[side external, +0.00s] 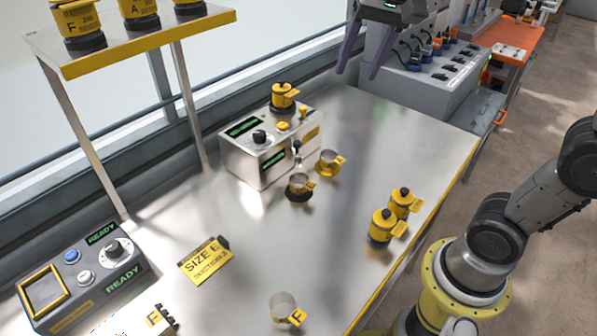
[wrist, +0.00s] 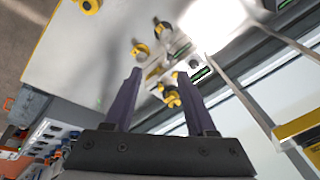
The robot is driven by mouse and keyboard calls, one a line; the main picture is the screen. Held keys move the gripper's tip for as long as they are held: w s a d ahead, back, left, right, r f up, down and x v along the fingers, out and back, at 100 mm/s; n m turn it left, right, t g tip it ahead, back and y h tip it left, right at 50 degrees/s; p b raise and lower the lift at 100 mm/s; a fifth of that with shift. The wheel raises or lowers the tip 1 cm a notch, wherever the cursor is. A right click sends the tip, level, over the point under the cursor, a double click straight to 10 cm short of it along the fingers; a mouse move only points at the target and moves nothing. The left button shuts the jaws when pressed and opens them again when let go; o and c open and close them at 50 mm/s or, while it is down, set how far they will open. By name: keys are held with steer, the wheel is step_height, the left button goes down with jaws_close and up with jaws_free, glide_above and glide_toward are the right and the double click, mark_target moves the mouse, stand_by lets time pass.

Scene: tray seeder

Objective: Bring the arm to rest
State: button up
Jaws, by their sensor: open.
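My gripper (side external: 368,55) is at the top of the side external view, above the far end of the metal table (side external: 350,130). Its two purple fingers are spread apart with nothing between them. In the wrist view my gripper (wrist: 157,78) also shows open, its fingers pointing over the table towards the seeder machine. My arm rises at the right of the side external view. The gripper touches nothing that I can see.
A grey machine box (side external: 265,150) stands mid-table with a yellow canister (side external: 283,97) on top. Cups and yellow canisters (side external: 382,226) stand nearby. A shelf (side external: 150,40) holds more canisters at left. A console (side external: 80,270) sits front left. A grey tool unit (side external: 420,85) stands behind.

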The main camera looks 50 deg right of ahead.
steer(key=s+f+n+t, duration=0.2)
steer(key=s+f+n, duration=0.7)
steer(key=s+f, duration=0.2)
steer(key=s, duration=0.2)
steer(key=shift+s+a+f, duration=0.15)
steer(key=shift+s+a, duration=0.2)
steer(key=shift+s, duration=0.05)
